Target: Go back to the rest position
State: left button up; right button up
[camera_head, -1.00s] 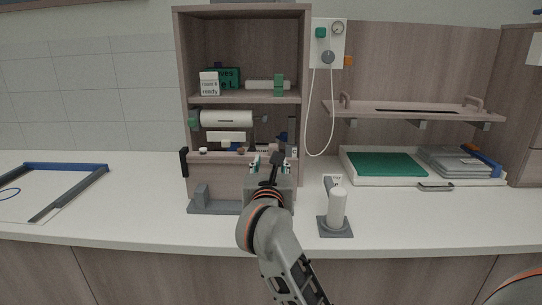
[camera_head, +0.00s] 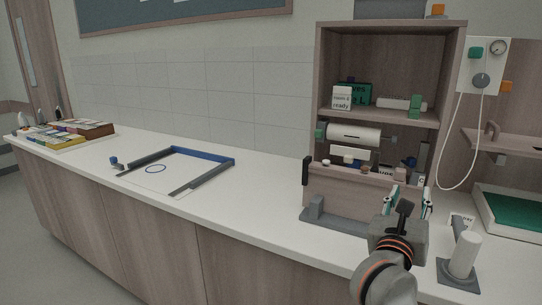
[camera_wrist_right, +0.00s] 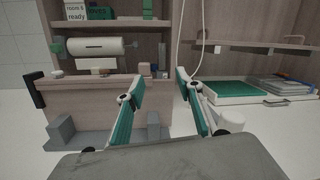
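My right gripper (camera_head: 408,200) is in front of the right part of a wooden shelf cabinet (camera_head: 322,95) on the counter. In the right wrist view, its two green-padded fingers (camera_wrist_right: 160,82) stand apart with nothing between them. The cabinet's front panel (camera_wrist_right: 95,100) is behind the fingers. My left gripper is not in view.
A white cylinder on a dark stand (camera_head: 466,255) is right of my right gripper. A white tray with a green mat (camera_head: 510,218) lies farther right. A blue-grey frame (camera_head: 208,178) lies on the counter left of the cabinet. Counter (camera_head: 262,200) between them is clear.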

jog(key=s+a+f+n+t+y+p, duration=0.1)
jog(key=s+a+f+n+t+y, duration=0.15)
jog(key=a+f+n+y, duration=0.6)
jog(key=s+a+f+n+t+y, duration=0.15)
jog(key=s+f+n, duration=0.3)
jog(key=n, duration=0.95)
jog(key=s+a+f+n+t+y+p, duration=0.15)
jog(key=a+f+n+y, duration=0.45)
jog(key=n, duration=0.6)
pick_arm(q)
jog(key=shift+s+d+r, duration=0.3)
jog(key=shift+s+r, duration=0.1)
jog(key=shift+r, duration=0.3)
pick_arm(e)
jog(key=s+f+n+g, duration=0.3)
jog(key=s+f, duration=0.3)
jog(key=f, duration=0.3)
jog(key=s+d+f+n+g+h, duration=0.1)
jog(key=s+f+n+g, duration=0.3)
jog(key=f, duration=0.5)
jog(key=s+d+f+n+g, duration=0.1)
jog(key=s+f+n+g, duration=0.2)
jog(key=s+f, duration=0.4)
notch_tip(320, 180, down, 3)
jog(key=shift+s+f+n+g+h, duration=0.1)
jog(key=shift+s+n+g+h, duration=0.25)
jog(key=shift+n, duration=0.1)
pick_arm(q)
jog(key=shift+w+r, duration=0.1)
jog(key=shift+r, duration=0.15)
